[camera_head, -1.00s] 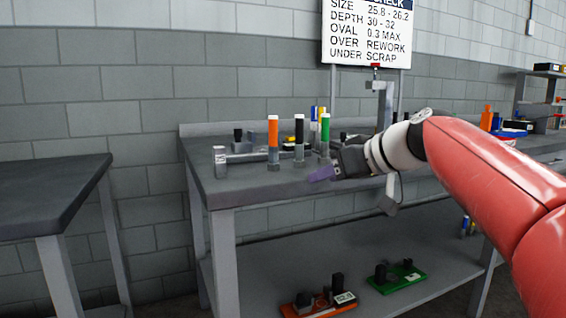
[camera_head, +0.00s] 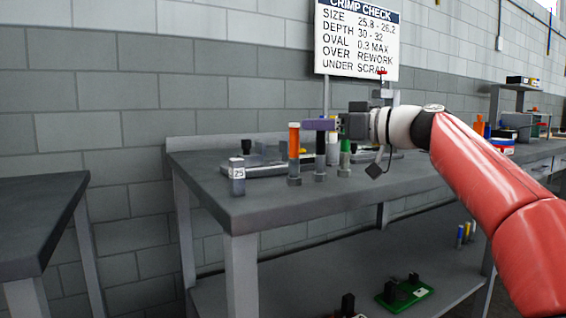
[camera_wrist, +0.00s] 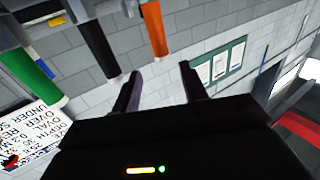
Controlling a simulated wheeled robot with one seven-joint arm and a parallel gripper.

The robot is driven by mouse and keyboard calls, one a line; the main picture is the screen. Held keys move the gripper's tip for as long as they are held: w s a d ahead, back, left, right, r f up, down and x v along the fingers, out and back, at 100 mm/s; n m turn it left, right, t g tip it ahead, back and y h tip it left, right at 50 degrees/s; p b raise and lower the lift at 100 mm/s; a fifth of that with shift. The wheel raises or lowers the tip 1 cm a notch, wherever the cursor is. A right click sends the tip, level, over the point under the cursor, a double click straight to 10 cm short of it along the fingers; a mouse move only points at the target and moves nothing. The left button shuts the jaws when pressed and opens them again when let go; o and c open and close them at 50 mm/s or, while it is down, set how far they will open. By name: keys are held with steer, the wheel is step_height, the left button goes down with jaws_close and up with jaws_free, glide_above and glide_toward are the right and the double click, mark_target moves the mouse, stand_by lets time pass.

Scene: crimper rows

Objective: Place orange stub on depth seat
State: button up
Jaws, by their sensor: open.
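The orange stub (camera_head: 294,142) stands upright on a grey base on the bench, at the left of a short row. A black stub (camera_head: 320,150) and a green stub (camera_head: 345,150) stand to its right. In the wrist view the orange stub (camera_wrist: 155,28) appears tilted, beyond and between my two finger lines. My gripper (camera_head: 306,125) is open and empty, pointing left near the stub tops, with its purple fingers partly covering the black stub's top. I cannot tell which fixture is the depth seat.
A grey block marked 25 (camera_head: 238,175) stands at the bench's left end, beside a low grey fixture (camera_head: 262,165). The bench top (camera_head: 270,208) is clear in front. A crimp check sign (camera_head: 357,40) stands behind. A green-based fixture (camera_head: 405,292) lies on the shelf below.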

mark_target(297, 124)
steer(key=p+x, duration=0.1)
steer(key=x, duration=0.1)
steer(key=p+x, duration=0.1)
steer(key=x, duration=0.2)
steer(key=shift+a, duration=0.35)
steer(key=shift+w+a+f, duration=0.2)
steer(key=shift+a, duration=0.1)
jaws_close()
